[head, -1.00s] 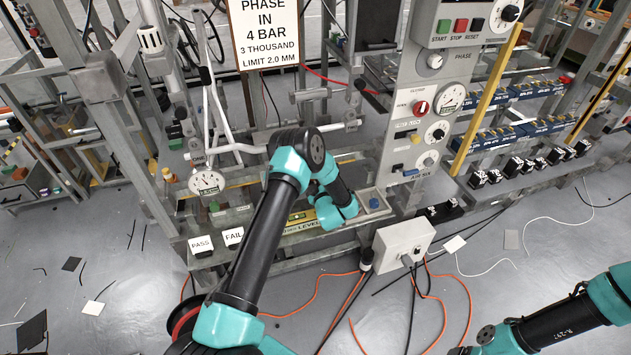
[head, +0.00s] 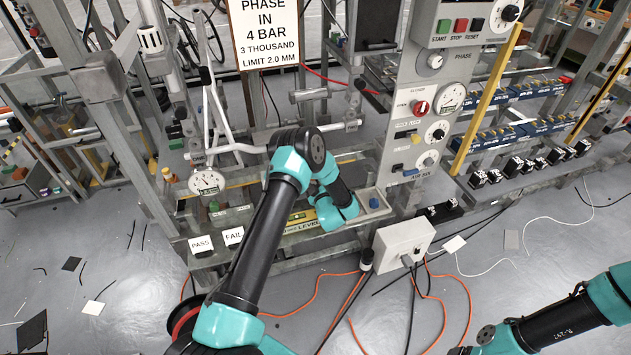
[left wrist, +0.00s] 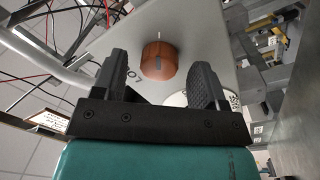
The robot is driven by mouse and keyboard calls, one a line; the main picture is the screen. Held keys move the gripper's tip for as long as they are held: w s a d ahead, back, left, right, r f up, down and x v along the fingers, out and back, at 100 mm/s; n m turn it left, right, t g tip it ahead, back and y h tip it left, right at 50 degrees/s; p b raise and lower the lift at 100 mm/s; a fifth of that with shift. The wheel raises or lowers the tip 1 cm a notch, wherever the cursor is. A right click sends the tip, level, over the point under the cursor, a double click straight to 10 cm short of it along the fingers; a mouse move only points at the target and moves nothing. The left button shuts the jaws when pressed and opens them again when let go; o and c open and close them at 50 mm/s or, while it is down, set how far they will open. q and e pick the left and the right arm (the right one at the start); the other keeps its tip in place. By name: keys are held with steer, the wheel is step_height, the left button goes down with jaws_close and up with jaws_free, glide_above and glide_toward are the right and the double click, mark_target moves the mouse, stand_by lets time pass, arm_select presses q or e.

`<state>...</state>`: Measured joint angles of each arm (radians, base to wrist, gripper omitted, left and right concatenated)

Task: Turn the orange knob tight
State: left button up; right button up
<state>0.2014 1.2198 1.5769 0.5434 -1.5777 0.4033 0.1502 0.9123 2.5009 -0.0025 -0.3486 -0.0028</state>
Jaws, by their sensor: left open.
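The orange knob (left wrist: 159,60) shows in the left wrist view as a short round cylinder on a grey plate (left wrist: 135,35) with printed marks. My left gripper (left wrist: 161,68) is open, with one dark finger on each side of the knob. The knob appears between the fingertips, with a visible gap on both sides. I cannot tell how far beyond the fingertips it lies. In the head view I cannot make out the orange knob or my left gripper; my left arm covers part of the bench there. My right arm enters at the lower right, but its gripper is not visible.
A control panel (head: 424,100) with gauges and knobs stands right of my left arm. A round dial (head: 206,182) and PASS (head: 201,244) and FAIL (head: 233,236) labels are left of it. A white box (head: 403,246) and orange cables are in front.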

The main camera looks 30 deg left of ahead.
arm_select(q)
steer(key=v, duration=1.7)
steer(key=s+d+f+m+g+h, duration=0.5)
steer(key=s+m+h, duration=0.3)
steer(key=m+h, duration=0.4)
steer(key=s+d+m+g+h, duration=0.2)
steer(key=s+m+g+h, duration=0.3)
steer(key=s, duration=1)
steer(key=shift+d+r+g+h, duration=0.3)
steer(key=shift+d+g, duration=0.1)
steer(key=shift+g, duration=0.5)
